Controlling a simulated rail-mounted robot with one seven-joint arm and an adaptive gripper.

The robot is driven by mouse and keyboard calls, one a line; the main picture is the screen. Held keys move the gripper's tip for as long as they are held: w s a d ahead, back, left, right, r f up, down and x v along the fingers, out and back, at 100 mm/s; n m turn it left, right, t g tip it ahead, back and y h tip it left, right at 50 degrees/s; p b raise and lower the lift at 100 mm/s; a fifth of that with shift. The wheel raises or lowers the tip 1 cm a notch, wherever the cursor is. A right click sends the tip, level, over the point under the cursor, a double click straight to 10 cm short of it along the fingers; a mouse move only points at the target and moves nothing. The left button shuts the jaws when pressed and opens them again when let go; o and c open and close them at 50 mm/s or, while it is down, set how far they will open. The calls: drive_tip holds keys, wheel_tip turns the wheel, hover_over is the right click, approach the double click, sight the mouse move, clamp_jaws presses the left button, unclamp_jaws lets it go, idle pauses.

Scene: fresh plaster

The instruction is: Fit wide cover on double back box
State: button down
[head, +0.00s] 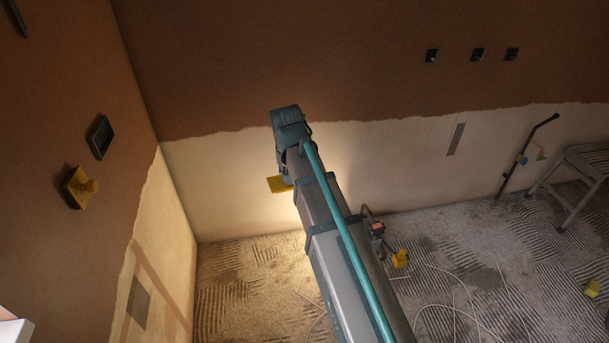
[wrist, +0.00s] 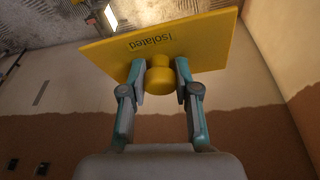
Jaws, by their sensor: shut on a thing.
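My gripper (wrist: 160,72) is shut on the round knob of a wide yellow cover (wrist: 210,42). The plate is marked "Isolated" and lies beyond the fingertips in the wrist view. In the head view a corner of the cover (head: 276,185) shows left of my arm, clear of the walls; my arm hides the rest and the fingers. A dark open box (head: 100,137), which looks like the double back box, is set in the brown plaster of the left wall. The cover is well to the right of it in the picture.
A yellow piece with a knob (head: 80,187) is on the left wall below the dark box. Three small dark boxes (head: 477,54) are in the back wall.

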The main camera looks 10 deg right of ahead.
drive_tip(key=w+a+r+m+g+y+p, duration=0.1)
drive_tip(key=w+a+r+m+y, duration=0.4)
drive_tip(key=a, duration=0.7)
drive_tip(key=w+a+r+m+g+y+p, duration=0.2)
drive_tip(key=w+a+m+y, duration=0.4)
drive_tip(key=a, duration=0.6)
drive_tip(key=w+a+r+m+g+y+p, duration=0.1)
drive_tip(key=w+a+r+m+y, duration=0.3)
drive_tip(key=a+m, duration=0.55)
drive_tip(key=a+n+b, duration=0.2)
drive_tip(key=a, duration=1.3)
drive_tip(key=shift+w+a+h, duration=0.3)
drive_tip(key=shift+w, duration=0.1)
drive_tip(key=shift+r+p, duration=0.1)
drive_tip(key=shift+p, duration=0.2)
drive_tip(key=shift+a, duration=0.4)
